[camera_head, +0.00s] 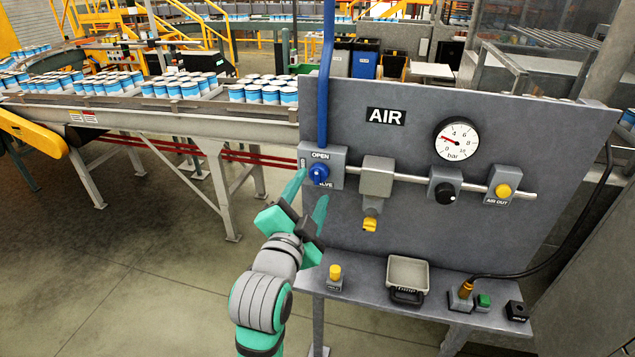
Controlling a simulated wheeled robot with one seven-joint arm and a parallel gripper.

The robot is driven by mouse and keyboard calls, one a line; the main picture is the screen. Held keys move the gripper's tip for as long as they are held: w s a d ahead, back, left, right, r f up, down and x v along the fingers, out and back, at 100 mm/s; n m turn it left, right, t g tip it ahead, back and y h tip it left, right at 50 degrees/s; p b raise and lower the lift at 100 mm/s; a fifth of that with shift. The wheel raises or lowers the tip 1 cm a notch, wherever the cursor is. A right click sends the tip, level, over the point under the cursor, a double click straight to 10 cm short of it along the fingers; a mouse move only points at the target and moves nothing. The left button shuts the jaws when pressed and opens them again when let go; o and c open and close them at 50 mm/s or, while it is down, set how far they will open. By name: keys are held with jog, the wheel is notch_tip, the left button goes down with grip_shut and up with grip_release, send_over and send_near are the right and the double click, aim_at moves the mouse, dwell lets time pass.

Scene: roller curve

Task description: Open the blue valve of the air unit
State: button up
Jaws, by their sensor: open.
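The blue valve knob (318,173) sits on a grey block at the left of the grey air unit panel (360,145). The word OPEN shows above the knob, and a partly covered label, ending in LVE, is below it. My gripper (308,190) has two green fingers and is open and empty. Its fingertips are just below and around the knob's lower side in the picture. I cannot tell whether they touch it. A white gauge (456,139) marked bar has its red needle toward the left, on the low part of the scale.
A blue pipe (326,80) rises from the valve block. A grey filter (376,180), a black knob (445,193) and a yellow air-out knob (503,191) line the pipe. The shelf below holds a grey tray (408,270) and a yellow button (335,272). A conveyor with cans (180,88) stands left.

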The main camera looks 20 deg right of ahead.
jog(key=v, duration=0.6)
dwell(0.3)
jog(key=s+a+f+n+t+y, duration=0.1)
jog(key=s+a+f+n+y, duration=0.2)
jog(key=f+n, duration=0.35)
jog(key=s+a+f+n+y, duration=0.2)
jog(key=s+f+n, duration=0.15)
jog(key=f, duration=0.65)
jog(key=s+a+f+n+t+y, duration=0.1)
jog(key=s+a+f+n+y, duration=0.25)
jog(key=f, duration=0.45)
jog(key=s+a+f+n, duration=0.1)
jog(key=s+f, duration=0.2)
jog(key=s, duration=0.5)
jog(key=s+a+f+n+g+y, duration=0.1)
jog(key=s+a+f, duration=0.1)
jog(key=s, duration=0.6)
jog(key=s+a+f+n, duration=0.1)
jog(key=s+f, duration=0.2)
jog(key=s, duration=0.6)
jog(key=shift+a+f+n+g, duration=0.3)
jog(key=shift+a+f+n, duration=0.05)
